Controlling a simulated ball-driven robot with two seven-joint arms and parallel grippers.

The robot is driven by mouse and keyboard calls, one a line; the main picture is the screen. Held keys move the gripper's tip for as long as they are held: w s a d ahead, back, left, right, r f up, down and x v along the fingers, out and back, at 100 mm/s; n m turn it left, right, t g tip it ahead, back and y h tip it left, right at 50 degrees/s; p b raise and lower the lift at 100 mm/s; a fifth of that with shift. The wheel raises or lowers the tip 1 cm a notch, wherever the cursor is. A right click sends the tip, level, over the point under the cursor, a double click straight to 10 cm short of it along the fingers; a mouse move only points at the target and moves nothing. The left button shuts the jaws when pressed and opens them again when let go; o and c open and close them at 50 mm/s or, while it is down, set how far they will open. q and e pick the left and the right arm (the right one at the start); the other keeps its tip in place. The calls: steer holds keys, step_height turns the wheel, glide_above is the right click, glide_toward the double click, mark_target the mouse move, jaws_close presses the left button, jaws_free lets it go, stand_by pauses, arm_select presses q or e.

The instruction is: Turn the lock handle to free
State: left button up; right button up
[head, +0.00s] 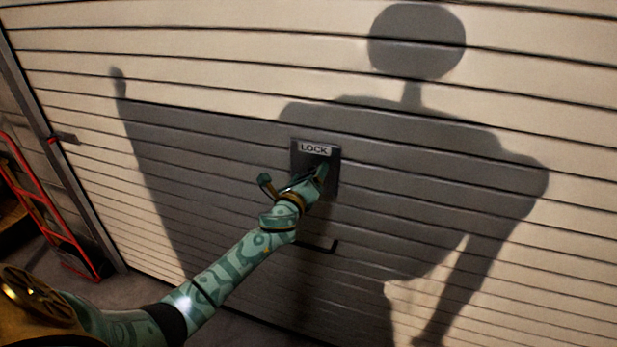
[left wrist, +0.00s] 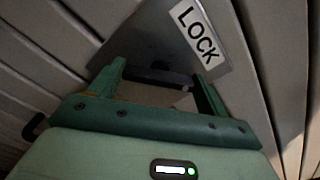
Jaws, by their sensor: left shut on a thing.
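A dark lock plate (head: 332,184) with a white LOCK label (head: 315,150) is fixed on the slatted door in the head view. In the left wrist view the plate (left wrist: 158,38) and its label (left wrist: 198,36) appear tilted just beyond the fingers. The dark lock handle (left wrist: 158,75) lies between the green fingers. My left gripper (head: 295,180) is at the plate and holds the handle; it also shows in the left wrist view (left wrist: 163,84). In the head view the gripper hides most of the handle, so its exact angle is unclear. My right gripper is not in view.
The cream slatted door (head: 200,60) fills most of the head view, with my shadow across it. A dark pull handle (head: 325,247) sits below the lock plate. A red hand truck (head: 40,205) stands at the left, beside the door frame (head: 55,150).

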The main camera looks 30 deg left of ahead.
arm_select(q)
steer(key=n, duration=0.5)
steer(key=shift+f+n, duration=0.1)
steer(key=shift+n, duration=0.2)
steer(key=n, duration=0.4)
steer(key=shift+n+p, duration=0.35)
steer(key=shift+n, duration=0.05)
steer(key=shift+f, duration=0.1)
steer(key=o, duration=1)
steer(key=shift+a, duration=0.1)
steer(key=shift+s, duration=0.15)
steer(key=p+v, duration=0.2)
steer(key=v, duration=1.4)
